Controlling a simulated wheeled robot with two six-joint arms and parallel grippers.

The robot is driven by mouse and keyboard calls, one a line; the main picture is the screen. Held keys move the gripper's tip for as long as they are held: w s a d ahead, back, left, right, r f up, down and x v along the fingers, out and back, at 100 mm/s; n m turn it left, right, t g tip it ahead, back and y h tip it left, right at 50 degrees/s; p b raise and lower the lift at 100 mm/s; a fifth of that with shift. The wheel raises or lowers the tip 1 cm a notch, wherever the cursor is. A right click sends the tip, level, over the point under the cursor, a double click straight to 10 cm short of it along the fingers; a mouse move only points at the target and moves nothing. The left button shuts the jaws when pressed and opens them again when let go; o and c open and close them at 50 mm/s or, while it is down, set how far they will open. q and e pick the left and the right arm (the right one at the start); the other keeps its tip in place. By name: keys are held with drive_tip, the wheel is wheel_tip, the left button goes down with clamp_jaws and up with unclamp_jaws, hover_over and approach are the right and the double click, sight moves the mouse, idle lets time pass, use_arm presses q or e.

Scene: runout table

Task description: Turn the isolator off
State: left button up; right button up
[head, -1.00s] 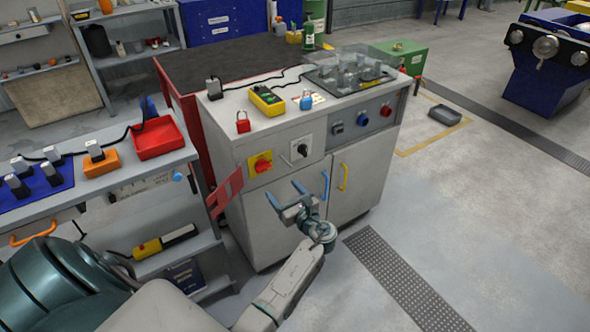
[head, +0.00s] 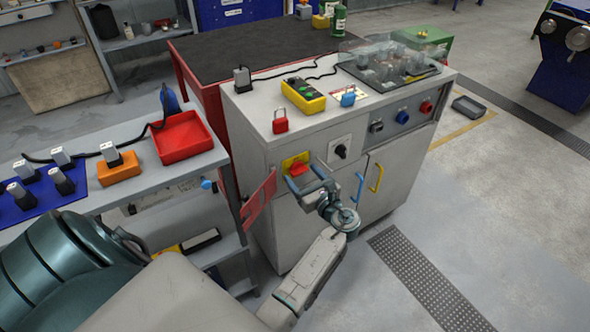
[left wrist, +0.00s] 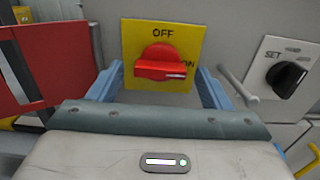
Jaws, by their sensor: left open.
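The isolator is a red rotary handle (left wrist: 160,63) on a yellow plate (left wrist: 189,28) on the cabinet front. The plate reads OFF at the top and ON at the right. The handle's grip lies about level, its end toward ON. In the head view the red handle (head: 299,169) shows just behind my left gripper (head: 304,178). The left gripper's blue fingers are open, one on each side of the handle in the left wrist view (left wrist: 165,88), with nothing held. I cannot tell whether they touch it. My right gripper is not in view.
A black SET knob (left wrist: 288,78) is right of the isolator, with a grey lever between. A red hinged panel (head: 259,201) stands out at the left. Blue (head: 360,187) and yellow (head: 377,177) door handles are at the right. A red padlock (head: 281,121) stands on the cabinet top.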

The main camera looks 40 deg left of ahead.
use_arm(q)
drive_tip(key=shift+w+a+r, duration=0.1)
drive_tip(key=shift+a, duration=0.1)
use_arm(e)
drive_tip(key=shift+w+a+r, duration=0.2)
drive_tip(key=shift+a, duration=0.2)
use_arm(q)
drive_tip(key=c, duration=1)
